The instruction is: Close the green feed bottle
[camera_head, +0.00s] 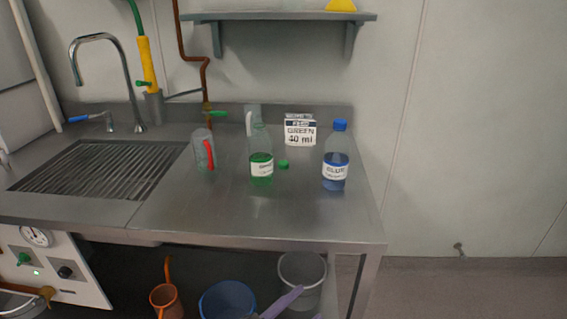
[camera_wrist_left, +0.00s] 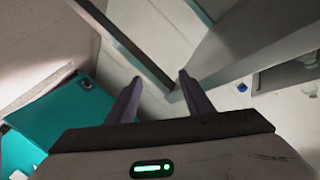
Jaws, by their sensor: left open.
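The green feed bottle (camera_head: 261,168) stands upright and uncapped on the steel counter, clear with green liquid low inside and a white label. A small green cap (camera_head: 283,164) lies on the counter just right of it. My left gripper (camera_head: 308,303) shows only as purple fingers at the bottom edge, in front of and below the counter, far from bottle and cap. In the left wrist view its two fingers (camera_wrist_left: 160,78) are apart with nothing between them. My right gripper is in neither view.
A blue-capped bottle (camera_head: 336,163) stands to the right. A clear jug with a red handle (camera_head: 203,150) stands left. A sign reading GREEN 40 ml (camera_head: 300,131) is behind. The counter's front (camera_head: 270,215) is clear. Buckets, one blue (camera_head: 228,299), sit below.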

